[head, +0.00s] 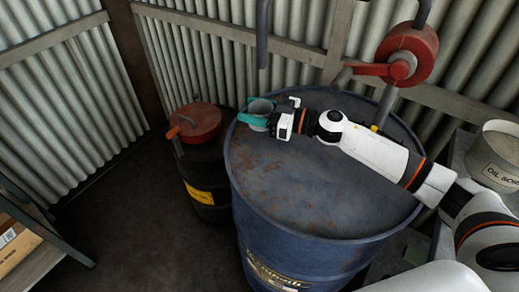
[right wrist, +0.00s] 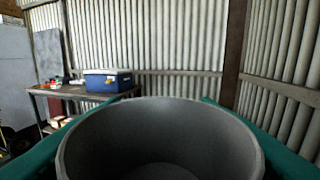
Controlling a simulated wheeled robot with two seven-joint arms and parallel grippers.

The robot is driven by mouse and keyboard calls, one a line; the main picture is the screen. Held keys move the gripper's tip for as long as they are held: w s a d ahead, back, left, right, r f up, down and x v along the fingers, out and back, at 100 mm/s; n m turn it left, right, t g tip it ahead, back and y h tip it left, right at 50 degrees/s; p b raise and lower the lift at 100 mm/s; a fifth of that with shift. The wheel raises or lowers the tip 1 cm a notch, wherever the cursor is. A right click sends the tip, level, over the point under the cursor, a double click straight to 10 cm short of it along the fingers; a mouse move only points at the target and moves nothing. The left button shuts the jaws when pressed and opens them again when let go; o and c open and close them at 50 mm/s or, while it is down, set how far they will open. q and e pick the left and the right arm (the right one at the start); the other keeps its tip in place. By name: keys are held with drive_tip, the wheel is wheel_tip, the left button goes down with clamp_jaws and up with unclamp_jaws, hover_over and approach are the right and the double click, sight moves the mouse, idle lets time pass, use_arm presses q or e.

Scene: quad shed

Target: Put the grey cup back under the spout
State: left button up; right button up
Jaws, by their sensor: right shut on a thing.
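The grey cup (head: 262,106) is upright at the back left edge of the blue drum's top in the head view. My right gripper (head: 254,121) has its teal fingers shut on it, one on each side. In the right wrist view the open grey cup (right wrist: 160,112) fills the lower middle between the teal fingers, and looks empty. The spout (head: 262,40) is a grey pipe whose lower end shows above the cup in the picture. I cannot tell whether the cup is directly under it, or whether it touches the drum. My left gripper is not in view.
The blue drum (head: 300,195) has a rusty top, with my right arm across it. A red pump (head: 403,58) stands at its back. A dark drum with a red lid (head: 199,122) stands left. An oil sorb bucket (head: 497,155) is right. Floor at left is clear.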

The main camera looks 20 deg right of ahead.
wheel_tip(320, 180, down, 6)
drive_tip(key=shift+r+b, duration=0.1)
drive_tip(key=shift+b, duration=0.2)
drive_tip(key=shift+f, duration=1.75)
drive_tip(key=shift+s+f+b, duration=0.1)
drive_tip(key=shift+b, duration=0.2)
drive_tip(key=o, duration=1.1)
drive_tip(key=shift+c, duration=0.2)
drive_tip(key=p+v, duration=0.2)
drive_tip(key=v, duration=1)
